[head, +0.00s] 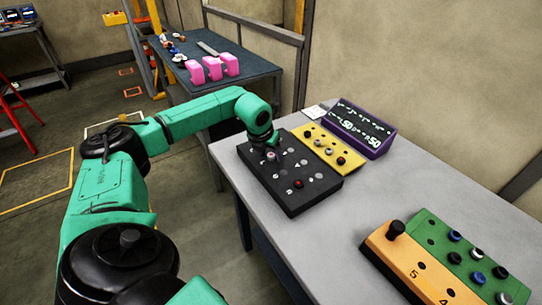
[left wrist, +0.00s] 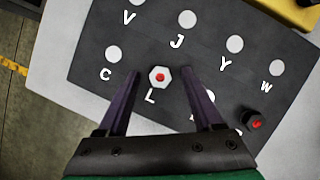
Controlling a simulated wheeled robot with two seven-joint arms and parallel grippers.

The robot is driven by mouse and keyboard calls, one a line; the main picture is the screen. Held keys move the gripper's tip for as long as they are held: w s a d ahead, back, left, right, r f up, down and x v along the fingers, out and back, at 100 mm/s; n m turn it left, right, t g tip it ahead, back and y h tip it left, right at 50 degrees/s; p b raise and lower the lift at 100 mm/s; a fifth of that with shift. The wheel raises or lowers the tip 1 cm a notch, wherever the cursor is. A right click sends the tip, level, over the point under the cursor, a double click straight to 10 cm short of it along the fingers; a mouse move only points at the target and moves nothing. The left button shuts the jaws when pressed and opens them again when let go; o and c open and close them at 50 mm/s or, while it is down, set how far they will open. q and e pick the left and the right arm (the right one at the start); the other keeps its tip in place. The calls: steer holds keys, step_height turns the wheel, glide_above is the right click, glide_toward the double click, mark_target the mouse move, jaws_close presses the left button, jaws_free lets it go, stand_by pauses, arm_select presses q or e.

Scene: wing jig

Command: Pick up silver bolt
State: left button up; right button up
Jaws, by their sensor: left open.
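The silver bolt (left wrist: 160,77) shows in the left wrist view as a pale hexagonal head with a red centre. It sits on the black lettered board (left wrist: 95,62), just above the letter L. My left gripper (left wrist: 160,78) is open, with its two dark purple fingers on either side of the bolt head and a gap on each side. In the head view my left gripper (head: 272,143) points down over the far left part of the black board (head: 310,203), and it partly hides the bolt there. My right gripper is not in view.
A dark bolt with a red centre (left wrist: 254,120) stands on the same board, right of the gripper. A yellow board (head: 340,167) with several bolts and a purple sign box (head: 372,150) lie behind it. Orange (head: 402,262) and green (head: 436,229) blocks stand at front right. Mid-table is clear.

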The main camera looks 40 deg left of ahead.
mark_target(270, 156)
arm_select(q)
jaws_close()
steer(key=shift+r, duration=0.65)
step_height(270, 156, up, 19)
steer(key=b, duration=0.1)
